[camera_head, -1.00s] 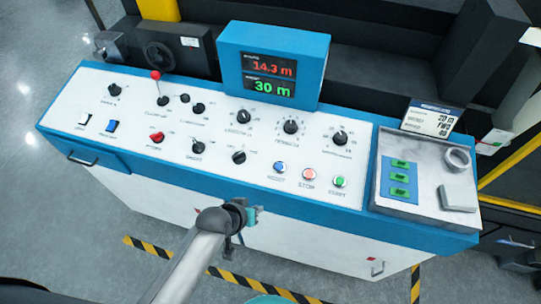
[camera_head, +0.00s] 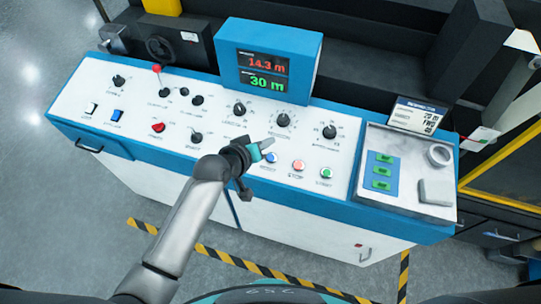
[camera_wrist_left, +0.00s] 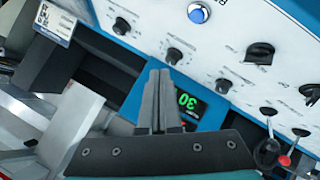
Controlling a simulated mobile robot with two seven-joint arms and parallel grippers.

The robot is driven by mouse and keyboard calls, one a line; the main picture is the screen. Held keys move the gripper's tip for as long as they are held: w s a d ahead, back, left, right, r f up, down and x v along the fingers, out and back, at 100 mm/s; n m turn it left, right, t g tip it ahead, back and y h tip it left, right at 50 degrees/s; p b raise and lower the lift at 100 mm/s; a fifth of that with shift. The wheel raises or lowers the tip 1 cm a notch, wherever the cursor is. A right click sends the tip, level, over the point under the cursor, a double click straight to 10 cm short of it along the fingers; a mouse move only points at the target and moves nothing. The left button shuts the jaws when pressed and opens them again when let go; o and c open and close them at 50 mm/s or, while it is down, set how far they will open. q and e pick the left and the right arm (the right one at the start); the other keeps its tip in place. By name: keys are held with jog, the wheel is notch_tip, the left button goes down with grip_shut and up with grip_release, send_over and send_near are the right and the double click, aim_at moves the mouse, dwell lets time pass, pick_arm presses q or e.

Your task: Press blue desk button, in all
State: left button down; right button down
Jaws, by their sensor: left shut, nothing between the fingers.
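The round blue button (camera_head: 271,157) sits on the white sloping control panel, left of the red stop button and the green button. In the head view it is partly hidden by my left gripper (camera_head: 266,145), whose fingertips are just above it in the picture. In the left wrist view the blue button (camera_wrist_left: 198,12) shows whole near the top edge, in a silver ring. The fingers of my left gripper (camera_wrist_left: 159,76) are shut and empty there. The fingertips look apart from the button. My right gripper is not in view.
The red stop button (camera_head: 298,164) and green button (camera_head: 325,172) are close by. Several black knobs cover the panel, and a red-tipped lever (camera_head: 157,69) stands at left. A blue display box (camera_head: 302,45) rises behind. A grey tray (camera_head: 371,182) lies at right.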

pick_arm(q)
jog(key=b, duration=0.6)
send_over(271, 158)
jog(key=s, duration=0.2)
jog(key=f, duration=0.4)
jog(key=a+f, duration=0.1)
jog(key=f, duration=0.1)
jog(key=shift+f, duration=0.25)
jog(key=shift+w+d+f+b, duration=0.15)
jog(key=shift+f+b, duration=0.2)
jog(key=shift+f, duration=0.2)
jog(key=shift+w+f+b, duration=0.1)
jog(key=shift+f+b, duration=0.2)
jog(key=shift+f, duration=0.2)
jog(key=shift+f, duration=0.1)
jog(key=shift+f, duration=0.3)
jog(key=shift+w+f+b, duration=0.1)
jog(key=shift+f+b, duration=0.35)
jog(key=shift+b, duration=0.05)
dwell(0.6)
jog(key=shift+r, duration=0.1)
jog(key=shift+r+p, duration=0.75)
jog(key=shift+p, duration=0.25)
